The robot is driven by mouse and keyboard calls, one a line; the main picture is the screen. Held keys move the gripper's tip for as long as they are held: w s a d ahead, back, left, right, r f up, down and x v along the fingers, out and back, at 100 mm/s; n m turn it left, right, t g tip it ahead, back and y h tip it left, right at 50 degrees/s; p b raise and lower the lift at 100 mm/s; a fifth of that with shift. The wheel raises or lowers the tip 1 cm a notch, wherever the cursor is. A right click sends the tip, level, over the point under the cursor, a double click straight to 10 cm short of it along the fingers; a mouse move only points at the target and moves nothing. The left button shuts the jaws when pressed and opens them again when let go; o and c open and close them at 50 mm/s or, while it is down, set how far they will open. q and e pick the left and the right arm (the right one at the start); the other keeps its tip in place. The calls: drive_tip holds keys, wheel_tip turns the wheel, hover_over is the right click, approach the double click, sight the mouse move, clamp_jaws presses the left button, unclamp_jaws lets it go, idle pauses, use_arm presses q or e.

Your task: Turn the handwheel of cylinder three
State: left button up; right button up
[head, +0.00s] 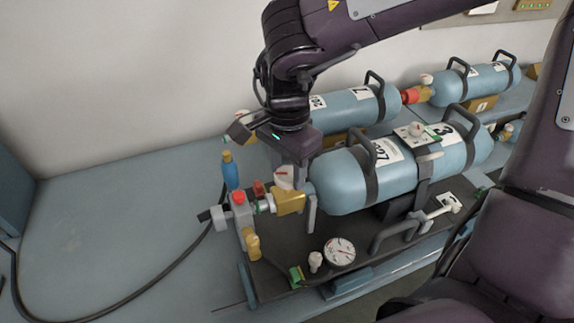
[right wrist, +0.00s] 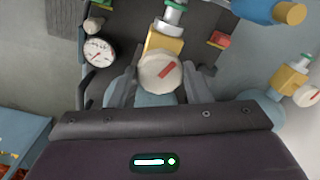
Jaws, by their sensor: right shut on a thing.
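Cylinder three (head: 335,183) is a light blue bottle with a "3" label, lying on its side on a dark rack in the head view. A brass valve (head: 290,201) sits at its left end. The valve's handwheel (head: 284,178), a pale round knob, is partly hidden by my right gripper (head: 296,183). In the right wrist view the handwheel (right wrist: 158,78) is cream with a red mark, and it lies between the two fingers of my right gripper (right wrist: 160,88), which is shut on it. My left gripper is not in view.
A pressure gauge (head: 340,250) and a grey handle (head: 392,236) are at the rack's front. A blue fitting (head: 230,171) and a black hose (head: 150,287) are at the left. More cylinders (head: 352,108) lie behind.

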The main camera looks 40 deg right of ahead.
sight(287, 173)
drive_tip(key=shift+n, duration=2.2)
drive_tip(key=o, duration=1)
drive_tip(key=shift+r, duration=0.1)
wheel_tip(287, 173, up, 8)
drive_tip(key=shift+f, duration=0.15)
